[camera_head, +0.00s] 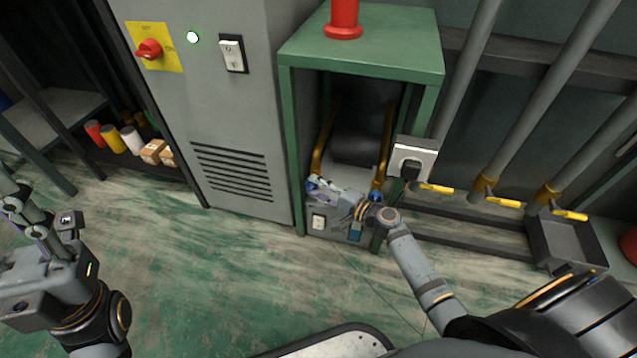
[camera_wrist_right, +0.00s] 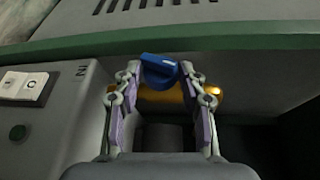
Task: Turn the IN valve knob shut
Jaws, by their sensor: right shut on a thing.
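The blue IN valve knob (camera_wrist_right: 158,70) sits on a brass fitting in the right wrist view, with the letters IN on the grey housing (camera_wrist_right: 60,110) to its left. My right gripper (camera_wrist_right: 160,72) is shut on the knob, one finger at each side. In the head view, my right gripper (camera_head: 318,187) reaches the front of the grey machine (camera_head: 340,222) inside the green frame; the gripper mostly hides the knob there. My left gripper (camera_head: 45,212) is open and empty at the left, far from the machine.
The green frame (camera_head: 365,48) stands over the machine. A grey cabinet (camera_head: 240,130) with a red switch (camera_head: 149,49) is to its left. A plug and socket box (camera_head: 414,158) and yellow-handled pipes (camera_head: 505,202) are to the right. The floor in front is clear.

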